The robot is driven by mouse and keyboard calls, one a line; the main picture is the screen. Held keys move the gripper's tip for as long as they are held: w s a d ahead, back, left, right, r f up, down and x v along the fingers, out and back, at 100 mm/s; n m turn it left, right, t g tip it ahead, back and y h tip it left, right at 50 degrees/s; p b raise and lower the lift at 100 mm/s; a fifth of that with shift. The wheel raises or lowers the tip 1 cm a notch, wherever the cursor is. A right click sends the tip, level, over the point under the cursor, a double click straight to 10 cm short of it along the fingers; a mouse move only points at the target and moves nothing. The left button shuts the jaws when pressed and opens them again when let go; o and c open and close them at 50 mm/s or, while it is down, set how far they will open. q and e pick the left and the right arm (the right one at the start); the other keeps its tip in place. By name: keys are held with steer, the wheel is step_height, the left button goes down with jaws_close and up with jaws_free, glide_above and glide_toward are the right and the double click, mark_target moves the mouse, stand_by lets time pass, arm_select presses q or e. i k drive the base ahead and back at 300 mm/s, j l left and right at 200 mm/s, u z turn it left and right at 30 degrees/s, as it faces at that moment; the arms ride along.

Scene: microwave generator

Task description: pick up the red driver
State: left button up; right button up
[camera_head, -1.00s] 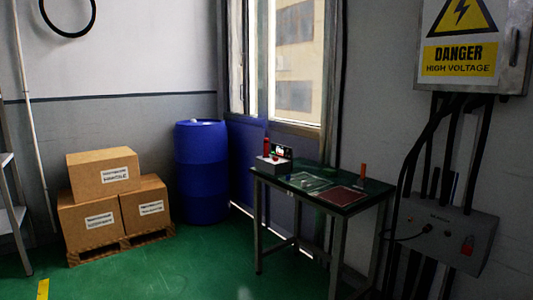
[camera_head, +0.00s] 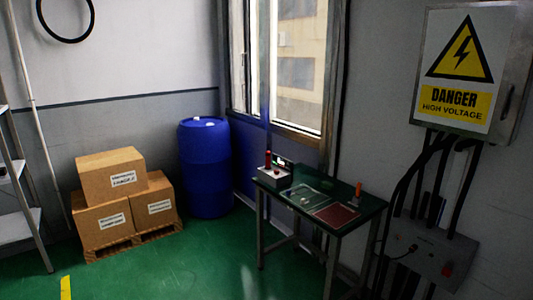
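A small green-topped table (camera_head: 330,232) stands by the window wall, right of centre. An upright orange-red object (camera_head: 358,189), perhaps a driver handle, stands near the table's right back edge. A thin red upright object (camera_head: 268,158) stands at the table's left back, beside a small box with a red button (camera_head: 276,177). At this size I cannot tell which of them is the red driver. Neither of my grippers is in view.
A grey metal panel (camera_head: 432,258) with cables and a danger-sign box (camera_head: 468,65) are on the right wall. A blue barrel (camera_head: 205,170) and stacked cardboard boxes (camera_head: 112,175) stand at left. Green floor (camera_head: 195,275) is clear in front. A dark reddish mat (camera_head: 337,215) lies on the table.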

mark_target(268, 167)
steer(key=i+j+u, duration=0.3)
steer(key=i, duration=0.2)
steer(key=i+u, duration=0.35)
steer(key=i, duration=0.15)
steer(key=i+j, duration=0.1)
steer(key=i, duration=0.45)
steer(key=i+j+z, duration=0.1)
steer(key=i, duration=0.4)
steer(key=i+j, duration=0.1)
steer(key=i, duration=0.45)
